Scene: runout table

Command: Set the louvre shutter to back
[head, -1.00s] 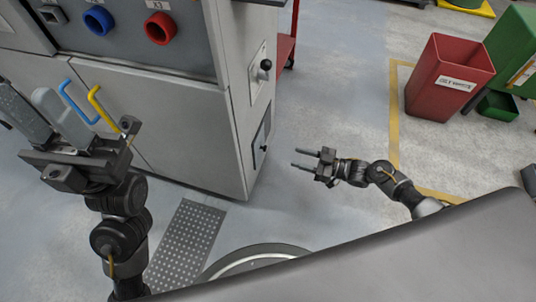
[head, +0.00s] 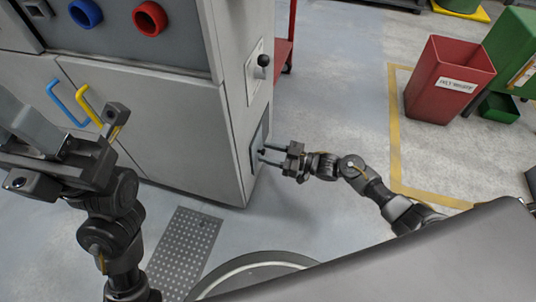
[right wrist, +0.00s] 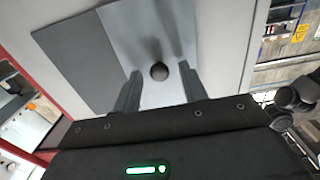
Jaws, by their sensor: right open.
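The louvre shutter (head: 257,136) is a panel low on the cabinet's narrow side face. In the right wrist view it has a dark grey part at left and a lighter grey part (right wrist: 118,34) at right. A round dark knob (right wrist: 159,72) stands out from the lighter part. My right gripper (head: 262,155) is open at the panel. In the wrist view its fingers (right wrist: 160,85) are on either side of the knob, which shows between their tips; I cannot tell whether they touch it. My left gripper (head: 22,128) is by the cabinet front, partly cut off; its opening is unclear.
Above the panel is a lever with a black ball (head: 263,60). The cabinet front has blue (head: 67,104) and yellow handles (head: 88,104). A red bin (head: 449,78) stands at right beside green bins.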

